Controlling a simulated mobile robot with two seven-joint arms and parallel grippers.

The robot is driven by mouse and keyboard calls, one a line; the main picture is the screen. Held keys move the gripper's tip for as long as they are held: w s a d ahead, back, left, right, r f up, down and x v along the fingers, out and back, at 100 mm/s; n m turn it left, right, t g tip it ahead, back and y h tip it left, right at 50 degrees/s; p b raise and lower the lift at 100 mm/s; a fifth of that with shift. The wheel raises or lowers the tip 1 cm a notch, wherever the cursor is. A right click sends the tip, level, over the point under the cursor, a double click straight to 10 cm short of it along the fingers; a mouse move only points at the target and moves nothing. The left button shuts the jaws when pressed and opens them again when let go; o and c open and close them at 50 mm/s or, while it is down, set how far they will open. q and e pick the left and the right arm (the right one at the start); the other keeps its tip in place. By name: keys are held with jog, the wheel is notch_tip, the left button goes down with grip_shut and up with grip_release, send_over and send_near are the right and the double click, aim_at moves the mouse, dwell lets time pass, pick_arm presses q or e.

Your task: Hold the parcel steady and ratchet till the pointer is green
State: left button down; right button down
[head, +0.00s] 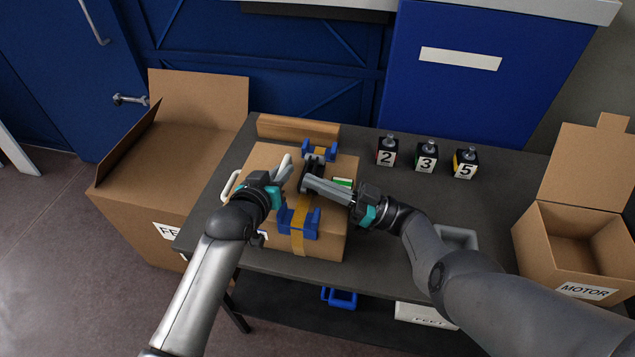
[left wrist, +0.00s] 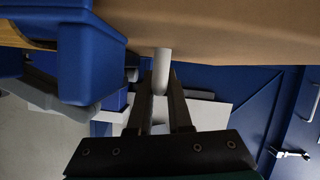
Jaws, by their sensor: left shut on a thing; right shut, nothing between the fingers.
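The cardboard parcel (head: 262,160) lies on the dark table with a yellow strap (head: 298,238) across it and blue corner guards (head: 320,150) at its far and near edges. A dark ratchet (head: 316,166) sits on top. A small white and green gauge (head: 343,182) shows beside it; its pointer is too small to read. My left gripper (head: 284,166) is over the parcel's left part. In the left wrist view it is shut on a pale bar (left wrist: 161,72) close to the cardboard. My right gripper (head: 306,184) is shut and empty, close to the ratchet; contact is unclear.
A white side handle (head: 229,185) shows at the parcel's left. Numbered blocks 2 (head: 387,157), 3 (head: 426,161) and 5 (head: 465,168) stand at the back. An open box (head: 165,150) stands left and the MOTOR box (head: 560,265) right. The table is clear around the blocks.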

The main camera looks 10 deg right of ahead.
jog(key=shift+r, duration=0.15)
jog(key=shift+r, duration=1.75)
jog(key=v, duration=1)
jog(key=shift+w, duration=0.1)
